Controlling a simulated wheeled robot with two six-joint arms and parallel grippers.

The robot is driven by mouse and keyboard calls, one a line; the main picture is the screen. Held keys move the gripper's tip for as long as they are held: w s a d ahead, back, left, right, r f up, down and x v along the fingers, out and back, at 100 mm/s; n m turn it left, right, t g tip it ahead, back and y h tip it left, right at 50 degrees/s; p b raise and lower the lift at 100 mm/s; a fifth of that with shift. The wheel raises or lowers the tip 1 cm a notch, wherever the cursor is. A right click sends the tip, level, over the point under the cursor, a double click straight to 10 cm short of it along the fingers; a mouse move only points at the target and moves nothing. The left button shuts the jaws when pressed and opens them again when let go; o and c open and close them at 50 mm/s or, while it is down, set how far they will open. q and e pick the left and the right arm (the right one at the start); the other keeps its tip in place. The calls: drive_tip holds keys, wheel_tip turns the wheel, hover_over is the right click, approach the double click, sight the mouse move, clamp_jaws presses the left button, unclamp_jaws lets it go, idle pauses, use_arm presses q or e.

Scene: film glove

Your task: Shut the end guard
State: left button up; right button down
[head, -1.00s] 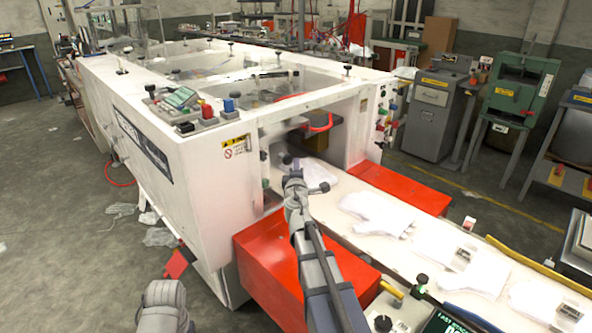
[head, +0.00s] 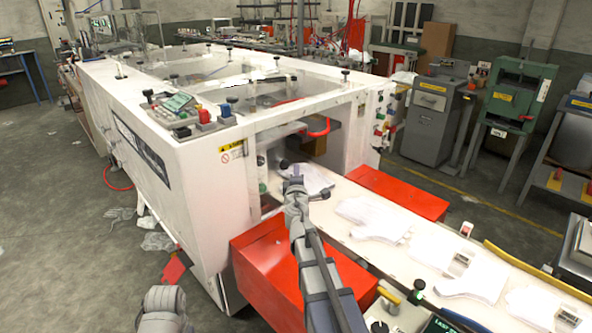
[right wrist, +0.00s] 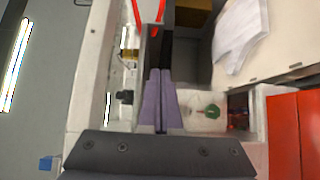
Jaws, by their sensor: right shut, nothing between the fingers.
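The end guard shows at the mouth of the white machine in the head view, mainly by its curved red handle (head: 319,131) high in the opening. Its clear panel is hard to make out, and its exact angle cannot be told. My right gripper (head: 292,177) is shut and empty, in the opening below and a little left of the handle, apart from it. In the right wrist view its purple fingers (right wrist: 160,76) lie together, with red bars at the top edge. My left gripper is out of view.
White gloves (head: 372,217) lie flat on the pale conveyor (head: 335,208), one just inside the opening. Red covers (head: 262,268) flank the conveyor. The machine's white side wall (head: 200,190) stands left of my right arm, and a yellow rail (head: 540,268) runs at right.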

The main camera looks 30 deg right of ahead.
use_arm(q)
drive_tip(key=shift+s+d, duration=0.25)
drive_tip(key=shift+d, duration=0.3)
use_arm(e)
drive_tip(key=s+d, duration=0.3)
drive_tip(key=s, duration=0.8)
drive_tip(key=shift+s+d, duration=0.3)
